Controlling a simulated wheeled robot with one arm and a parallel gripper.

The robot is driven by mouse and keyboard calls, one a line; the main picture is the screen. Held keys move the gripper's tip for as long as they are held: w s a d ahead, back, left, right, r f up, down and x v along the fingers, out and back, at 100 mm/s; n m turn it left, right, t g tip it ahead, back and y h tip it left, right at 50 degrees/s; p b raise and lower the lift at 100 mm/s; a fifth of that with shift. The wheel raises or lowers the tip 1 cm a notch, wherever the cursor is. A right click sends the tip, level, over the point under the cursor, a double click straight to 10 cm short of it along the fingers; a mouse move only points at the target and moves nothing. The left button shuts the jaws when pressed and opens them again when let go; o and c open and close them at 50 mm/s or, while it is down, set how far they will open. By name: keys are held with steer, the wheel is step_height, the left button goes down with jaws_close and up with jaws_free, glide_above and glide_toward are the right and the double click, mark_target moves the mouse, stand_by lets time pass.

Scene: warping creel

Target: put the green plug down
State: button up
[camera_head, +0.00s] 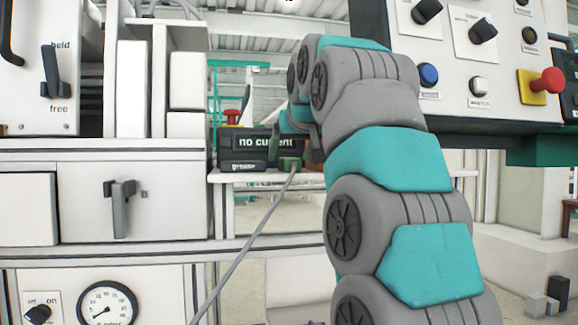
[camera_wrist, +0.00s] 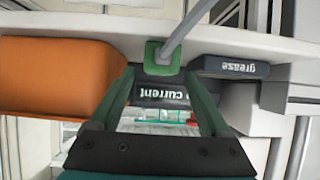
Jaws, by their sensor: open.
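The green plug (camera_head: 290,164) is at the pale shelf (camera_head: 240,178), in front of a dark box lettered "no current" (camera_head: 250,140). A grey cable (camera_head: 245,247) runs from the plug down to the left. In the wrist view the plug (camera_wrist: 160,57) shows as a green block against the white shelf surface (camera_wrist: 100,24). My gripper (camera_wrist: 160,73) is open, its two green fingers on either side of the plug's line with gaps between. The plug appears just past the fingertips. In the head view my gripper (camera_head: 293,148) is partly hidden by my arm.
An orange object (camera_wrist: 60,75) lies close beside one finger. A dark box lettered "grease" (camera_wrist: 232,66) is on the other side. A control panel with knobs and a red button (camera_head: 548,80) hangs at the upper right. White cabinets (camera_head: 130,195) stand at the left.

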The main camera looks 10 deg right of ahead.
steer(key=x, duration=0.3)
steer(key=shift+s, duration=0.1)
jaws_close()
stand_by(0.5)
